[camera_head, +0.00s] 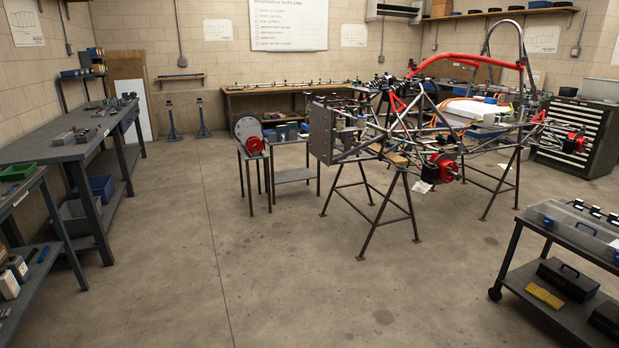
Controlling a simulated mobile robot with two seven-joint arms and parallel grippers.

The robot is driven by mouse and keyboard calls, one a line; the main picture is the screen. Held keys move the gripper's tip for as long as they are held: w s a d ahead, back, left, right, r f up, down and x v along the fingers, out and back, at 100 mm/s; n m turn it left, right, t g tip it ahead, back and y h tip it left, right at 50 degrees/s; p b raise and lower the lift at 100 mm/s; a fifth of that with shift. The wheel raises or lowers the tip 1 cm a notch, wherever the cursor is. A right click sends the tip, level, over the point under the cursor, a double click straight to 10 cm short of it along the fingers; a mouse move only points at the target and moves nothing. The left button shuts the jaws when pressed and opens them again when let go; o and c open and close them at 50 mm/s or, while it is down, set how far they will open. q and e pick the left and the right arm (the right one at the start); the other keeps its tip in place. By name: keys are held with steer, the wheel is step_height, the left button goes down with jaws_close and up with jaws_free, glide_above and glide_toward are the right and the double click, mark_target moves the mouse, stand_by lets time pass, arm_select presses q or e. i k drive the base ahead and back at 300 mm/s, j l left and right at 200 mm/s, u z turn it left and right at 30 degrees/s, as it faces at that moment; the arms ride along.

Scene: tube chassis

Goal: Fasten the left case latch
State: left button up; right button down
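A case with a clear lid (572,226) sits on top of a dark cart at the right edge of the view, partly cut off by the frame. I cannot tell which case the task means. Neither of my grippers shows in this view.
A tube chassis with red parts (440,165) rests on dark trestles (385,215) right of centre. Workbenches line the left side (70,150) and back wall. A dark drawer cabinet (580,135) stands behind the cart (507,262). The concrete floor (250,270) in front is clear.

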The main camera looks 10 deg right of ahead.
mark_target(547, 222)
steer(key=i+z, duration=0.45)
steer(key=i+j+z, duration=0.15)
steer(key=i+z, duration=0.3)
steer(key=i+l+z, duration=0.1)
steer(key=i+z, duration=0.6)
steer(key=z, duration=0.2)
steer(key=i+j+z, duration=0.15)
steer(key=i+z, duration=0.3)
steer(key=i+l+u, duration=0.2)
steer(key=i, duration=0.25)
steer(key=i+l+u, duration=0.25)
steer(key=i, duration=0.2)
steer(key=i+l+u, duration=0.2)
steer(key=i+l, duration=0.1)
steer(key=i, duration=0.1)
